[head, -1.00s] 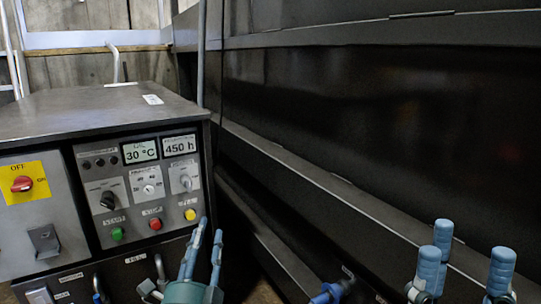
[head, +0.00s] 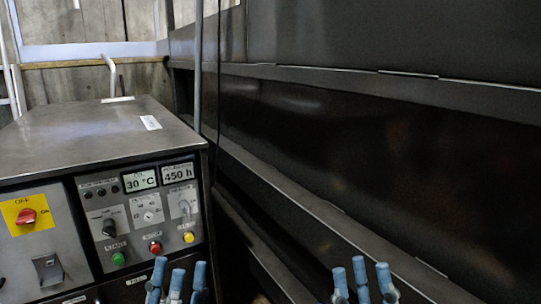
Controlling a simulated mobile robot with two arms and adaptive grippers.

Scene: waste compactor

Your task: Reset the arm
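My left gripper (head: 178,280) is at the bottom of the head view, in front of the control panel's lower right part. Its blue fingers point up and stand apart with nothing visible between them. My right gripper (head: 361,280) is at the bottom, right of centre, in front of the dark compactor wall (head: 350,150). Its blue fingers also point up, apart and empty. Only the finger ends show; the palms and most of both arms are below the frame.
The control cabinet (head: 95,140) stands at the left, with a red rotary switch (head: 26,216) on a yellow plate. Its panel has green (head: 118,258), red (head: 155,247) and yellow (head: 189,237) buttons and displays. Dark metal rails run along the wall at the right.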

